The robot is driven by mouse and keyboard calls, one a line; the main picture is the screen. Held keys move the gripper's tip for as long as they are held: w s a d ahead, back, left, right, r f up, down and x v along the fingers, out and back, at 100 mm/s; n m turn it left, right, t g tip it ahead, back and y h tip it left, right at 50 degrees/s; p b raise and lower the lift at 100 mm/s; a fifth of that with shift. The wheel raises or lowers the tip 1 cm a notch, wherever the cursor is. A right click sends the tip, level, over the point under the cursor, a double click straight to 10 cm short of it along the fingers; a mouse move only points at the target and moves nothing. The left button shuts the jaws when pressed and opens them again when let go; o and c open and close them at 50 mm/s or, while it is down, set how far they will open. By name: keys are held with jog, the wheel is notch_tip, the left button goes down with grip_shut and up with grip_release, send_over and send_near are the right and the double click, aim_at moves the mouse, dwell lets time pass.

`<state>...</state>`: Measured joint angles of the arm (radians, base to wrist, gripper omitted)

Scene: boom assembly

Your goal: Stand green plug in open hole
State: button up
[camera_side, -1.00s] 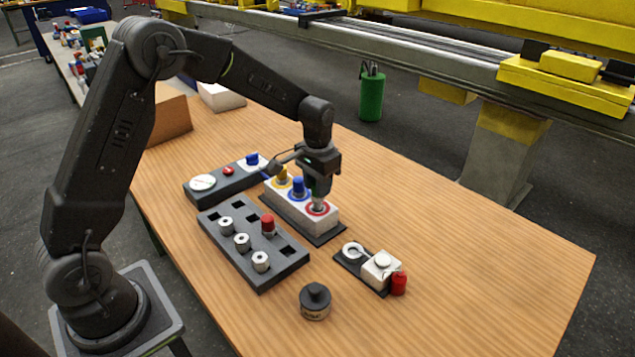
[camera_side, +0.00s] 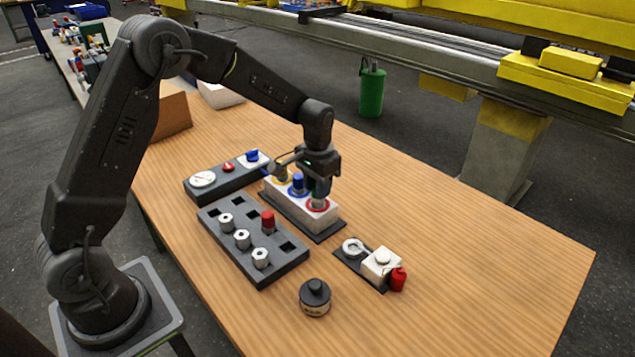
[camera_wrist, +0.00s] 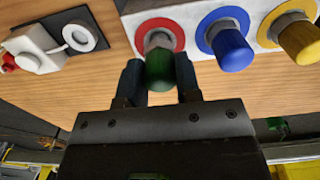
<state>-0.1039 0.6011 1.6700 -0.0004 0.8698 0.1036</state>
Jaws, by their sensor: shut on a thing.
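The green plug (camera_wrist: 160,72) is between the fingers of my gripper (camera_wrist: 160,82), which is shut on it. Its metal end meets the red-ringed hole (camera_wrist: 176,32) of the white block (camera_wrist: 122,8) in the wrist view. How deep it sits in the hole cannot be told. In the side view my gripper (camera_side: 319,190) points down over the red ring (camera_side: 318,207) at the near right end of the block, and the fingers mostly hide the plug. A blue plug (camera_side: 298,184) and a yellow plug (camera_wrist: 298,38) stand in the other ringed holes of the block.
A dark rack (camera_side: 285,270) with silver pegs and a red plug (camera_side: 268,221) lies in front of the block. A panel with a gauge (camera_side: 203,180) is at left. The right table side is clear.

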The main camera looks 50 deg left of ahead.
jog(key=shift+f, duration=0.25)
jog(key=o, duration=1)
jog(key=shift+r, duration=3.5)
jog(key=s+d+r+t, duration=0.2)
jog(key=s+r, duration=0.4)
jog(key=r, duration=0.1)
jog(key=s+d+r+t, duration=0.1)
jog(key=s, duration=0.6)
jog(key=s+d+r+t, duration=0.1)
jog(key=s+r, duration=0.1)
jog(key=s, duration=0.4)
jog(key=s+d+r+t, duration=0.1)
jog(key=s, duration=0.6)
jog(key=shift+s+r+t, duration=0.3)
jog(key=shift+s, duration=0.05)
